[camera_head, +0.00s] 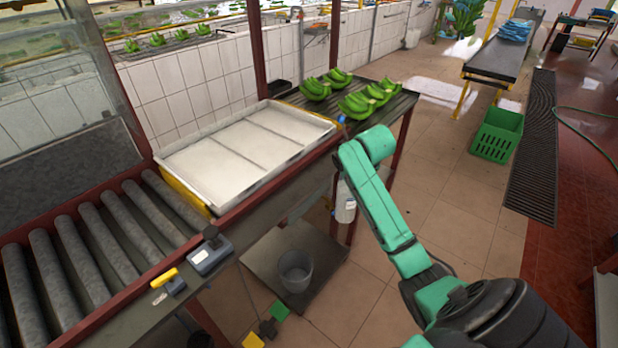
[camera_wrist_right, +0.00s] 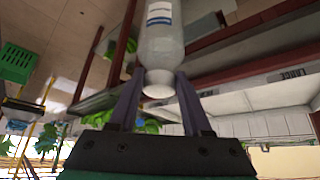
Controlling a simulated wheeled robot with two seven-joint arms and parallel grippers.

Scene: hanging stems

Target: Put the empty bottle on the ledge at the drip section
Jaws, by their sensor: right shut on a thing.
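The bottle (camera_head: 345,207) is pale and translucent with a white label. In the head view it hangs upright just below and left of my right forearm, in front of the bench's side. In the right wrist view the bottle (camera_wrist_right: 163,42) has its narrow end between the two fingers of my right gripper (camera_wrist_right: 160,76), which is shut on it. In the head view my arm hides this gripper. My left gripper is in neither view. I cannot tell which edge is the drip section's ledge; a shallow white tray (camera_head: 235,147) and a dark slatted rack (camera_head: 397,110) line the bench.
Green banana bunches (camera_head: 367,99) lie on the rack. Grey rollers (camera_head: 85,255) fill the left. A scale-like box (camera_head: 210,254) and a yellow-handled tool (camera_head: 165,278) sit on the front rail. A grey bucket (camera_head: 296,271) stands on a low shelf. A green crate (camera_head: 497,135) stands on the floor.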

